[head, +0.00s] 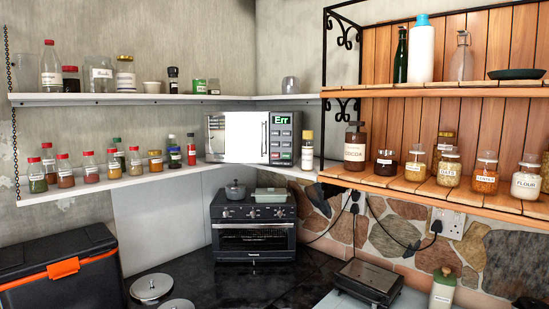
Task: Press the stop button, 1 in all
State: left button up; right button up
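A microwave (217,153) stands on the lower white corner shelf, in the middle of the head view. Its front window looks bright white and its door appears closed. The control panel (281,138) is on the right side of its front. A green display (287,118) at the panel's top appears to read "Err". Small buttons sit below the display; they are too small to tell which is the stop button. Neither of my grippers is in view.
A black toaster oven (253,238) stands below the microwave, with a pot (235,190) and a green dish (270,195) on top. Spice jars (90,168) line the shelf left of the microwave. A labelled bottle (307,152) stands close on its right, beside the wooden shelf (400,92).

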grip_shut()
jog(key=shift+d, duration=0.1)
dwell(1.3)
